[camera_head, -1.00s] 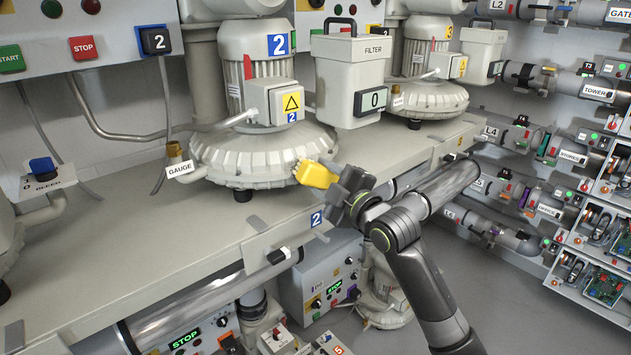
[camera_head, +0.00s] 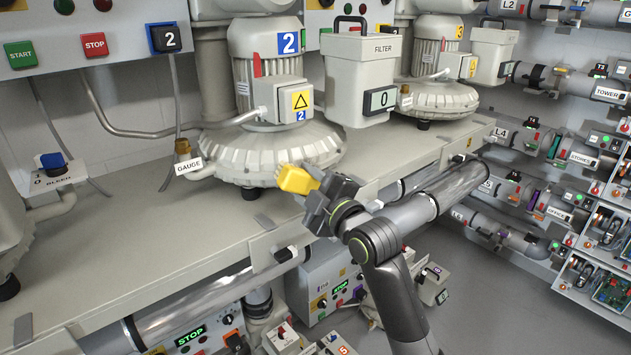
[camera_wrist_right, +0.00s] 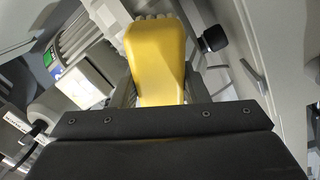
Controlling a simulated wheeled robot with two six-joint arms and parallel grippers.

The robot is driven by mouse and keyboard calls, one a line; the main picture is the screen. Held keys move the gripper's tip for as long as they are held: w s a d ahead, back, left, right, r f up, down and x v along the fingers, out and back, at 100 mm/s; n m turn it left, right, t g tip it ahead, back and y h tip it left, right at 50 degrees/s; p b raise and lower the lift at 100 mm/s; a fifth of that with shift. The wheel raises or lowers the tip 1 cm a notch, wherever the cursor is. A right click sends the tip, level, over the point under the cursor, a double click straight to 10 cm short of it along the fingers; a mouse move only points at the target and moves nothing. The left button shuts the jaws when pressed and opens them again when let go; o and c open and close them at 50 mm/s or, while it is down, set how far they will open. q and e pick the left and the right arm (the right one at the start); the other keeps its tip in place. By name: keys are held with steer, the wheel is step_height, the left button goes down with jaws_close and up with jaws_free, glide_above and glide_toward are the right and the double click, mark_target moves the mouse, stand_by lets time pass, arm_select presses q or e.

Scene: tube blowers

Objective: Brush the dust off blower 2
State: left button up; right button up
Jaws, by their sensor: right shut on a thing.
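Blower 2 (camera_head: 268,70) is a pale grey finned motor on a wide round housing (camera_head: 270,152), with a blue "2" label and a yellow warning sign. My right gripper (camera_head: 318,192) is shut on a yellow brush (camera_head: 297,179). The brush is at the front lower edge of the housing; I cannot tell whether it touches. In the right wrist view the brush (camera_wrist_right: 156,55) points away from the gripper, its pale bristles at the far end. I cannot make out dust on the blower. My left gripper is not in view.
A filter box (camera_head: 362,75) stands right of blower 2, and blower 3 (camera_head: 433,85) is beyond it. The bench top (camera_head: 130,245) is clear at the front left. Pipes and control boxes sit below the bench edge.

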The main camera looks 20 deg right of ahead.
steer(key=shift+s+a, duration=0.15)
steer(key=shift+a, duration=0.7)
steer(key=shift+d+r+p, duration=0.15)
steer(key=shift+r+p, duration=0.4)
steer(key=shift+r, duration=0.25)
steer(key=shift+w+d+f, duration=0.1)
steer(key=shift+w+d, duration=0.05)
steer(key=shift+d, duration=0.75)
steer(key=shift+w+d+f, duration=0.1)
steer(key=shift+w+d, duration=0.05)
steer(key=shift+d, duration=0.75)
steer(key=shift+w+d, duration=0.15)
steer(key=shift+d, duration=0.75)
steer(key=shift+w+d, duration=0.15)
steer(key=shift+d, duration=0.75)
steer(key=shift+s+a+r, duration=0.1)
steer(key=shift+s+a, duration=0.1)
steer(key=shift+a, duration=1.05)
steer(key=shift+s+a, duration=0.15)
steer(key=shift+a, duration=1.1)
steer(key=shift+s+a+r, duration=0.1)
steer(key=shift+s+a, duration=0.1)
steer(key=shift+a, duration=1.05)
